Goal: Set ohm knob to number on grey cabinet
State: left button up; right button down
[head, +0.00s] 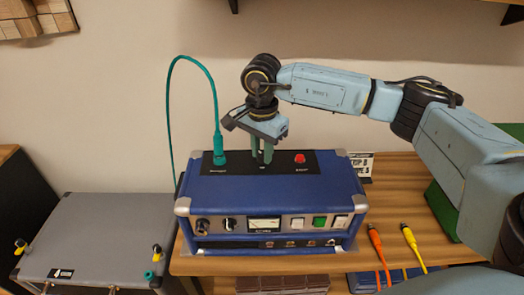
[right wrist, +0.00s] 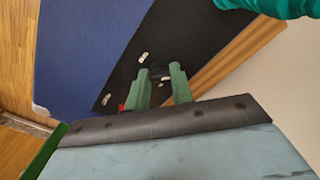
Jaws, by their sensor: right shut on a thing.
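The blue amp (head: 265,195) stands on the wooden table, with a black panel on its top. My right gripper (head: 262,160) points down at the middle of that panel. In the right wrist view its two green fingers (right wrist: 160,84) are shut on a small dark knob (right wrist: 157,70), mostly hidden between them; its setting cannot be read. My left gripper is not in view.
A teal cable plug (head: 218,152) stands left of the fingers, its cable looping up and behind the amp. A red button (head: 299,158) is close on the right. An orange plug (head: 376,245) and a yellow plug (head: 411,243) lie on the table (head: 400,185). A printed card (head: 362,164) stands behind.

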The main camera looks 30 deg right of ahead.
aim_at(262, 153)
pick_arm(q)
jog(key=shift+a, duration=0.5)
pick_arm(e)
jog(key=shift+w+r, duration=0.1)
jog(key=c, duration=1.2)
grip_release()
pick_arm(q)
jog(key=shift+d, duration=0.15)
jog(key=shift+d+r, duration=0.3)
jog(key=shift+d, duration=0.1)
pick_arm(e)
notch_tip(262, 153, up, 13)
jog(key=shift+r, duration=0.15)
